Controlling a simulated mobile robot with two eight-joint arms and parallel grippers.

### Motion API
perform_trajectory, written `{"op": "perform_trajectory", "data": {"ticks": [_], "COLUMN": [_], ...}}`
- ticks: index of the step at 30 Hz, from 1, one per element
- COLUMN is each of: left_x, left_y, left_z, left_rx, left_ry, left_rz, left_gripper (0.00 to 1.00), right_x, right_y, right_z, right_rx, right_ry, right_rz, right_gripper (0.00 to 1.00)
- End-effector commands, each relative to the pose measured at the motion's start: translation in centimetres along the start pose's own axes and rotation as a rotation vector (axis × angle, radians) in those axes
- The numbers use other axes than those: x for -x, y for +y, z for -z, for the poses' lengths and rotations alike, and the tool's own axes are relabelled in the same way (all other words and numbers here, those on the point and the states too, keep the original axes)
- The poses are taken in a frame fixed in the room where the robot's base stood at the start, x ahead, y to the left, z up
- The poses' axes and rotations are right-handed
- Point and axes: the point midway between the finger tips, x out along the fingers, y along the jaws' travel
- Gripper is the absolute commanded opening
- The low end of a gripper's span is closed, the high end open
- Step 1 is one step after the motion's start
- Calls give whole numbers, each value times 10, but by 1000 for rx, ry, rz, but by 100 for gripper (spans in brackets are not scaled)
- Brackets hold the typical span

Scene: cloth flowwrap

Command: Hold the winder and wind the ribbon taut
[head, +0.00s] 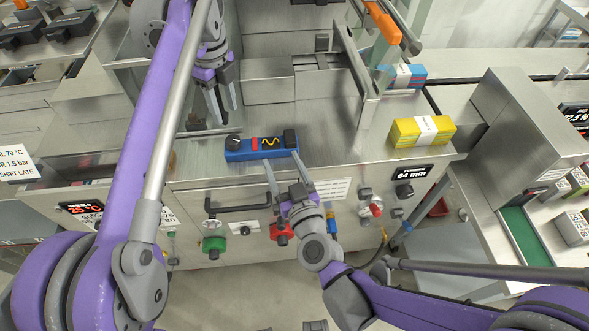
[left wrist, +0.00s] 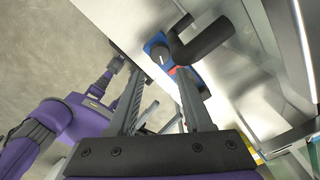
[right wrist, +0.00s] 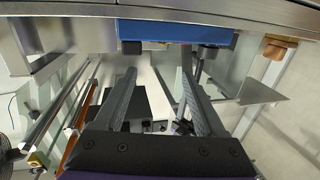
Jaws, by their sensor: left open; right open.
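A blue block-shaped device (head: 262,155) sits near the front edge of the steel counter. Its top has a dark panel with a yellow squiggle, a red patch and black knobs at both ends. I cannot tell for sure whether it is the winder, and I cannot make out a loose ribbon. My left gripper (head: 222,118) is open and empty above the counter, behind the device's left end. In the left wrist view the device (left wrist: 158,48) shows beyond the fingers. My right gripper (head: 283,160) is open at the device's front side; the right wrist view shows its blue side (right wrist: 175,31) beyond the fingers.
A yellow banded stack (head: 405,133) and a blue-red banded stack (head: 403,77) lie on the counter to the right. A black handle (head: 238,208), a green knob (head: 213,243) and red valves are on the front panel. A steel housing (head: 505,125) stands at right.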

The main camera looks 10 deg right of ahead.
Motion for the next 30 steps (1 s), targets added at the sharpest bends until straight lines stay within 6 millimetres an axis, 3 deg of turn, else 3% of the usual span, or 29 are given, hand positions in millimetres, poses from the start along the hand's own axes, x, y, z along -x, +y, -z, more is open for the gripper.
{"op": "perform_trajectory", "data": {"ticks": [6, 13, 30], "left_x": [0, 0, 0], "left_y": [0, 0, 0], "left_z": [0, 0, 0], "left_rx": [0, 0, 0], "left_ry": [0, 0, 0], "left_rz": [0, 0, 0], "left_gripper": [50, 50, 50], "right_x": [6, 4, -83], "right_y": [17, 27, 47], "right_z": [-15, -22, -19], "right_rx": [4, 10, 11], "right_ry": [38, 29, 30], "right_rz": [-174, -234, -233], "right_gripper": [72, 72, 72]}}
